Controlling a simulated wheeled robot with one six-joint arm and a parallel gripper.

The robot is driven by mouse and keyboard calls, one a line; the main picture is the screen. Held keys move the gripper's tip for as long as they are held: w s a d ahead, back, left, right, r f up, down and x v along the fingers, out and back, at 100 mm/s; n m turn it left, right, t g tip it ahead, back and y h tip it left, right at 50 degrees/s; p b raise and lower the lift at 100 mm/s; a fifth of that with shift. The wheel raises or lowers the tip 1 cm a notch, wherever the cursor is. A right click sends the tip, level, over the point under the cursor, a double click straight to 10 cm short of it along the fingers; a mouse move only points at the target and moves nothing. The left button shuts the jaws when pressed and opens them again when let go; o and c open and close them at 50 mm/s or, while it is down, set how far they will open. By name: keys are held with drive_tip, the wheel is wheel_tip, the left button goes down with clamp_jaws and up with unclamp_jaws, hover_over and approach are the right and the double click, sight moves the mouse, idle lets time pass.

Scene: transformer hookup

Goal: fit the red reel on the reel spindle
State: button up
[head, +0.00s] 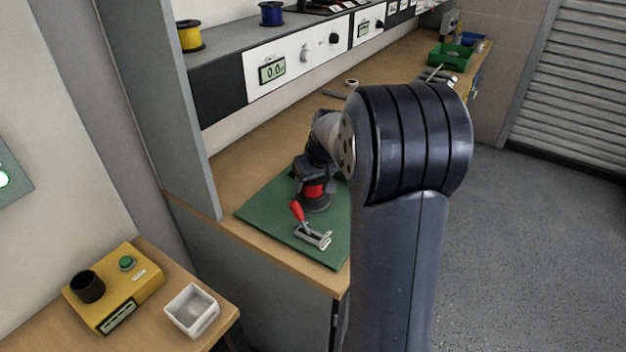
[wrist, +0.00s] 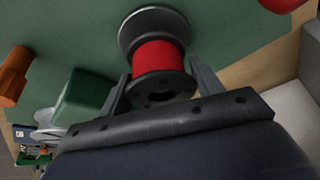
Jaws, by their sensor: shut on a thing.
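The red reel (wrist: 158,56) is a red winding between dark flanges, seen in the wrist view between the two fingers of my gripper (wrist: 160,80). My gripper is shut on the reel near its closer flange, which has a dark hole. In the head view, the red reel (head: 314,190) shows below my gripper (head: 312,181), over the green mat (head: 270,212). A wide grey-black disc shows at the reel's far end. I cannot make out the reel spindle; I cannot tell whether it is under or inside the reel.
A red-handled clamp (head: 312,234) stands on the mat just in front of the reel. In the wrist view, a green block (wrist: 85,97) and an orange cylinder (wrist: 14,72) are at left. Yellow (head: 189,36) and blue (head: 271,13) reels sit on the shelf above.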

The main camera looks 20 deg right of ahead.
drive_tip(key=shift+f+b, duration=0.75)
drive_tip(key=shift+f, duration=0.25)
drive_tip(key=o, duration=1.3)
drive_tip(key=shift+o, duration=0.2)
drive_tip(key=shift+r+p, duration=2)
drive_tip(key=shift+r, duration=0.6)
drive_tip(key=shift+f, duration=0.1)
drive_tip(key=v, duration=1.1)
